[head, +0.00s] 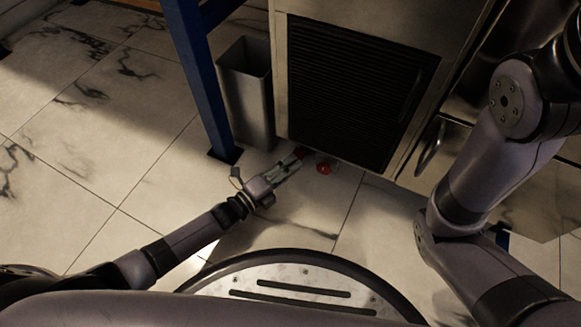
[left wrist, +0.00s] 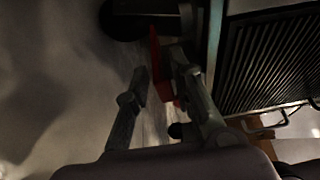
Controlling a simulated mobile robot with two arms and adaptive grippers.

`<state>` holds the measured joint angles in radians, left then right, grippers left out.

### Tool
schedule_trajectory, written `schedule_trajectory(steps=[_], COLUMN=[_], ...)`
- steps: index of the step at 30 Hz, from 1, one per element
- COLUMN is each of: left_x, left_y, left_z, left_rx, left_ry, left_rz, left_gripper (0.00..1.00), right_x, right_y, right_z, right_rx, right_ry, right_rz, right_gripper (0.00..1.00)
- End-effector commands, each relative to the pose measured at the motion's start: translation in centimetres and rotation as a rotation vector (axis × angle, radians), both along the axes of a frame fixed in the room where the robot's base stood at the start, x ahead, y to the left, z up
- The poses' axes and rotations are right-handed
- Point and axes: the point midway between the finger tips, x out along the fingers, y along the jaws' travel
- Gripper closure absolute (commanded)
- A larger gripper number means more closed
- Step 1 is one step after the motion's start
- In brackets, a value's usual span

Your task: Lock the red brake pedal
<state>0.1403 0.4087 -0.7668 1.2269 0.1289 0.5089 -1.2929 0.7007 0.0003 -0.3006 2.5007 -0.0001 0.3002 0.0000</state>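Two small red parts show low at the cabinet's base in the head view. One red part (head: 300,152) is at my left gripper's tips, and the other red part (head: 324,168) lies just to the right. I cannot tell for sure which is the brake pedal. My left gripper (head: 291,162) reaches down to the floor beside the cabinet. In the left wrist view its fingers (left wrist: 160,78) are apart, with a red plate (left wrist: 161,62) between and beyond them, close to the right finger. Contact cannot be told. A dark wheel-like shape (left wrist: 140,20) is beyond it. My right gripper is out of view.
A metal cabinet with a dark ribbed front (head: 350,90) stands over the red parts. A grey bin (head: 245,95) and a blue post (head: 203,80) stand close to the left gripper. Marble floor tiles (head: 110,150) are clear to the left.

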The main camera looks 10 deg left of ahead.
Motion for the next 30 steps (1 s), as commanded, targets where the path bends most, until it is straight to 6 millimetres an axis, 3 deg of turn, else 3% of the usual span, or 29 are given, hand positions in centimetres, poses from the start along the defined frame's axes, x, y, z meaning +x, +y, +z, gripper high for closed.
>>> schedule_trajectory(steps=[9,30], left_x=[-0.02,-0.04], left_y=[0.03,0.09], left_z=[-0.06,-0.59], left_rx=[0.001,-0.002], left_ry=[0.001,-0.009], left_rz=[0.000,0.002], left_gripper=[1.00,1.00], right_x=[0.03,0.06], right_y=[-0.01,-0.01], right_z=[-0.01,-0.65], right_rx=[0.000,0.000], right_ry=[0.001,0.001], right_rz=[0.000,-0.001], right_gripper=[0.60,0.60])
